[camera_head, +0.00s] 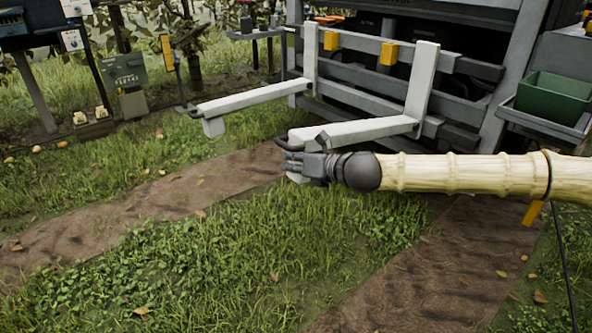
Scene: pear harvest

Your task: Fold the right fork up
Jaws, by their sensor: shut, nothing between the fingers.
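The right fork (370,129) is a pale grey L-shaped bar, its upright against the dark frame and its tine lying lowered, roughly level, above the grass. The left fork (255,97) is likewise lowered, with a small block under its tip. My gripper (281,147) is shut and empty at the free end of the right fork. It overlaps the tip in the picture and hides part of it; I cannot tell if they touch.
The grey slatted frame (461,68) carries the forks and two yellow clips. A green bin (552,98) stands on a shelf at the right. Pears lie near a sign at the left. Grass and brown dirt strips in front are clear.

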